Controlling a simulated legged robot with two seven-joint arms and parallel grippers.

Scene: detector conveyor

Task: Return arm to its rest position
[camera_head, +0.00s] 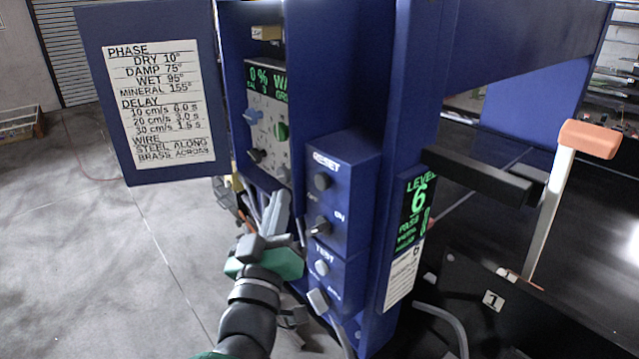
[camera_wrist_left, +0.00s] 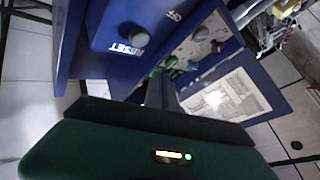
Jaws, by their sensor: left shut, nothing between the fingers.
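My left gripper (camera_head: 276,212) is shut and empty, in front of the lower part of the blue control cabinet (camera_head: 345,165) in the head view. Its fingers point up toward the knob panel (camera_head: 268,125); I cannot tell whether they touch anything. In the left wrist view the gripper's dark green body fills the bottom and its fingers (camera_wrist_left: 160,92) point up between the reset box (camera_wrist_left: 138,30) and the panel. My right gripper is not in view.
A blue door with a printed settings sheet (camera_head: 163,100) stands out to the left. A level display (camera_head: 415,212) faces front on the right. An orange-topped lever (camera_head: 588,140) rises beside the dark conveyor at right. Open grey floor (camera_head: 90,260) lies left.

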